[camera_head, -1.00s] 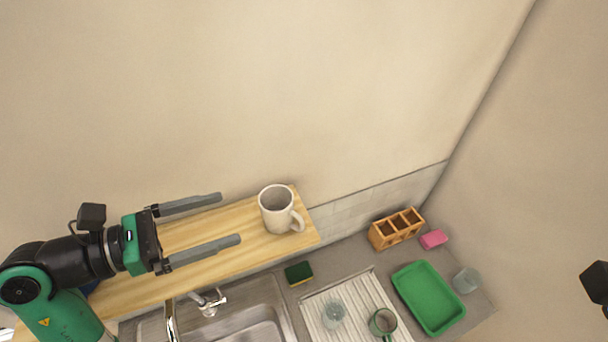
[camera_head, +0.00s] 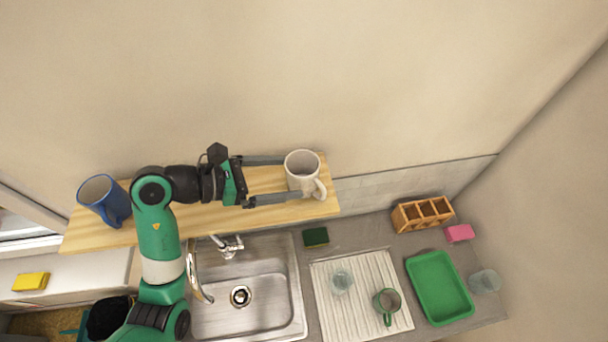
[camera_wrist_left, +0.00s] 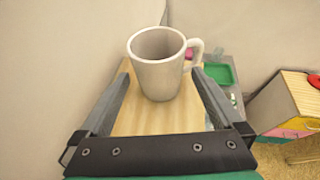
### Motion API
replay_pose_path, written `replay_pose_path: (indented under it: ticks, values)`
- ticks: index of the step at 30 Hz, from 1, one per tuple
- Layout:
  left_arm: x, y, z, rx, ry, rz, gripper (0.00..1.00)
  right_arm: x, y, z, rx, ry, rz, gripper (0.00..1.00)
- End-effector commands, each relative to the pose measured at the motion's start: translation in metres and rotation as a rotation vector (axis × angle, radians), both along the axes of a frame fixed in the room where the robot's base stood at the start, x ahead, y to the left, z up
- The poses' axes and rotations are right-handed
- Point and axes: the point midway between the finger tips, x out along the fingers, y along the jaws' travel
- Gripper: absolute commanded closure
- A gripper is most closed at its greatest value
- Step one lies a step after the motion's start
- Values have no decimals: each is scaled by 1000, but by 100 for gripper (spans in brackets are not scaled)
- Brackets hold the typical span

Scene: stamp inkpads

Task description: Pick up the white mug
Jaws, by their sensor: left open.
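The white mug (camera_head: 301,171) stands upright near the right end of the wooden shelf (camera_head: 268,211), its handle toward the lower right. My left gripper (camera_head: 290,178) is open, with its fingers pointing right along the shelf toward the mug. In the left wrist view the mug (camera_wrist_left: 158,66) is ahead, and the fingertips (camera_wrist_left: 161,80) lie on either side of it. The mug's handle is at its right there, close to the right fingertip. I cannot tell whether a finger touches the mug. My right gripper is not in view.
A blue mug (camera_head: 104,200) stands at the shelf's left end. Below are a sink (camera_head: 268,293) with a tap (camera_head: 228,246), a sponge (camera_head: 316,237), a drying rack (camera_head: 352,318), a green tray (camera_head: 438,290) and a wooden holder (camera_head: 421,214). The wall rises behind the shelf.

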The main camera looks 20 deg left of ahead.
Motion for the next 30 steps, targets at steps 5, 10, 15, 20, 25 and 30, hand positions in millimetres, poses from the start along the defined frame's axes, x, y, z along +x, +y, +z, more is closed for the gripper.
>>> replay_pose_path:
  ticks: [5, 10, 15, 20, 25, 30]
  values:
    - [20, -19, -12, 0, 3, -2, 0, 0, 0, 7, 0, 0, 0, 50]
    - [25, -23, -16, 0, 0, 0, 0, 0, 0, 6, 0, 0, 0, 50]
    - [25, -22, -16, 0, 0, 0, 9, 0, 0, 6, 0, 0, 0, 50]
    - [25, -22, -16, 0, 0, 0, 38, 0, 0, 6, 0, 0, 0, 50]
    - [25, -22, -16, 0, 0, 0, 68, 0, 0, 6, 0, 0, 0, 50]
    - [25, -22, -15, -1, -2, 0, 91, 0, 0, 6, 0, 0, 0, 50]
